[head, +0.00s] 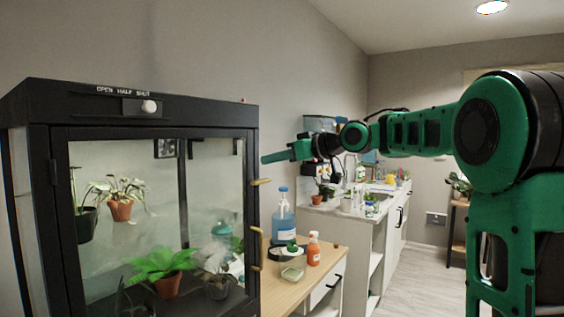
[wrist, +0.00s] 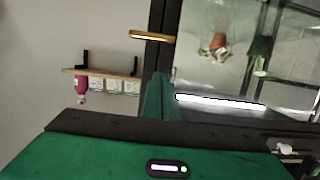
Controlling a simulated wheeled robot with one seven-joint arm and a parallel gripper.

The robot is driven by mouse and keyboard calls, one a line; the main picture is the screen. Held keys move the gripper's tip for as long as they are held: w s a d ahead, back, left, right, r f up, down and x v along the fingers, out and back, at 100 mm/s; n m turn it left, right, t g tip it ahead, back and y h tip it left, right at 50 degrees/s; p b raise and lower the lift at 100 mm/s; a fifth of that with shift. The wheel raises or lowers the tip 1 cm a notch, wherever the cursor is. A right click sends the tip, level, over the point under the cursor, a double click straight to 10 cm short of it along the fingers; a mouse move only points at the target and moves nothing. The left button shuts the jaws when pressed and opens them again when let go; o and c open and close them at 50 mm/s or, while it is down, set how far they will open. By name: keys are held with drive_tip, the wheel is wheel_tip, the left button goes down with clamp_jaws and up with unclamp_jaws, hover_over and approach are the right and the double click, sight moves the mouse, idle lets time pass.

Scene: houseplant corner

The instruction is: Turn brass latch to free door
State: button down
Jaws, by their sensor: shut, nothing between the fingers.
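The brass latch (head: 261,182) sits on the right edge of the black cabinet's front, lying roughly level. It also shows in the wrist view (wrist: 152,36), across the dark frame post. The glass door (head: 150,215) looks closed in its frame, with a brass handle (head: 256,250) below the latch. My gripper (head: 265,159) is shut and empty, its green fingers pointing left just above the latch in the head view. In the wrist view the shut fingers (wrist: 158,80) reach up beside the post, apart from the latch.
A white knob (head: 149,107) is on the cabinet top's front. Potted plants (head: 165,270) stand inside. A wooden counter (head: 325,265) with a blue jug (head: 283,215) and orange bottle (head: 313,248) is right of the cabinet. Open floor (head: 425,275) lies further right.

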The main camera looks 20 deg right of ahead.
sight(261, 182)
drive_tip(key=x, duration=0.3)
drive_tip(key=shift+w+a+f, duration=0.1)
drive_tip(key=shift+w+a, duration=0.05)
wheel_tip(261, 182, down, 2)
drive_tip(key=shift+f, duration=1)
